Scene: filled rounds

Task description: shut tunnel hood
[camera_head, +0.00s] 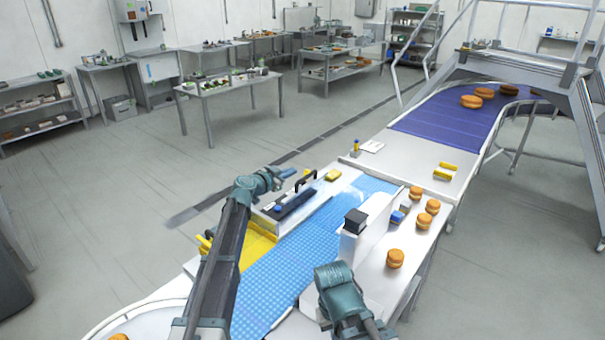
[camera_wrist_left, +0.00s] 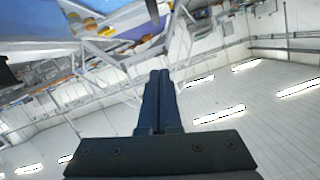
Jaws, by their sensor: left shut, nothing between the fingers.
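What I take for the tunnel hood (camera_head: 327,200) is a pale cover with a black bar handle, along the far side of the blue belt; it looks raised, but its exact angle is unclear. My left gripper (camera_head: 284,173) is beside its left end, near the handle, with no clear contact. In the left wrist view the two dark fingers (camera_wrist_left: 160,100) are together, with nothing between them. My right arm reaches in at the bottom centre; its fingers do not show.
A white post with a black box (camera_head: 355,220) stands at the belt's near side. Several filled rounds (camera_head: 424,221) lie on the right ledge. A yellow block (camera_head: 333,175) lies behind the belt. Metal stairs (camera_head: 560,90) stand at the right. Open floor lies left.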

